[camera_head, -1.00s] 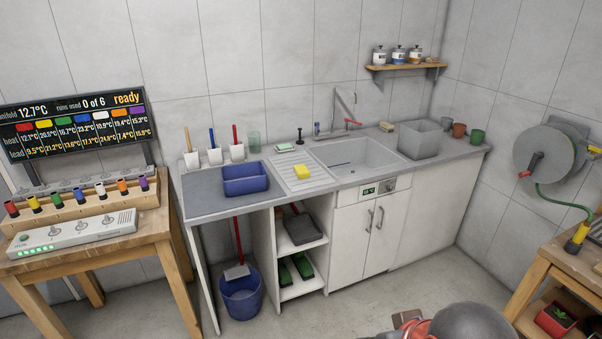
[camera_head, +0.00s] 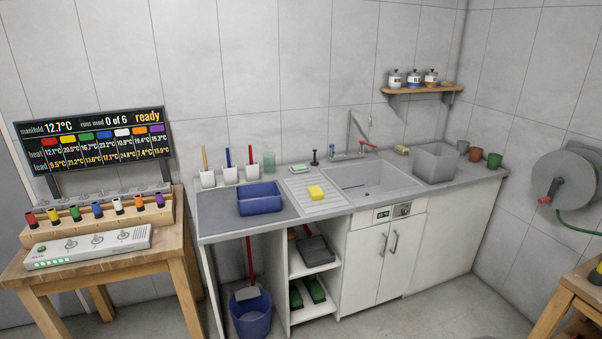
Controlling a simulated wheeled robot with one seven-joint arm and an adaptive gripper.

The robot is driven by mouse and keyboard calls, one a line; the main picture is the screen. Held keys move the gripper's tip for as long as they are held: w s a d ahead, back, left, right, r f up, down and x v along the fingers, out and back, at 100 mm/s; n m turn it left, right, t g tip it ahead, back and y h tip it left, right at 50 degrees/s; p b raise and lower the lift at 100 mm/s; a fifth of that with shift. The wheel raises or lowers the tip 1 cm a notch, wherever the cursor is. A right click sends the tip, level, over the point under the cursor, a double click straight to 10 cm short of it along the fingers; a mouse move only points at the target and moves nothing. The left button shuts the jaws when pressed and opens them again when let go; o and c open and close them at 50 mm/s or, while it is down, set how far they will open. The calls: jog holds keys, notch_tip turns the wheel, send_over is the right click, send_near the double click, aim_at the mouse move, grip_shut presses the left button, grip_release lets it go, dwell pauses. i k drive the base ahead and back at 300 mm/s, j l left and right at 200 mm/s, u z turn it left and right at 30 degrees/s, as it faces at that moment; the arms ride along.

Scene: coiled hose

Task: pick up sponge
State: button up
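A yellow sponge (camera_head: 316,192) lies on the ribbed drainboard (camera_head: 330,206) of the counter, between the blue basin and the sink (camera_head: 372,180). The top and near side of the sponge are in plain view. Nothing touches it from above. My gripper is not in view, so its state does not show.
A blue basin (camera_head: 260,198) stands left of the sponge, and a grey bin (camera_head: 436,163) stands right of the sink. Brushes in white cups (camera_head: 230,174) stand behind the basin. A wooden bench (camera_head: 165,236) is at left. Floor shows in front of the cabinet (camera_head: 440,238).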

aim_at(315, 193)
jog(key=i+l+u, duration=0.35)
jog(key=i, duration=0.6)
jog(key=i+l+u, duration=0.35)
jog(key=i+l, duration=0.35)
jog(key=i, duration=0.2)
jog(key=i+l+u, duration=0.35)
jog(key=i+l, duration=0.4)
jog(key=l, duration=0.15)
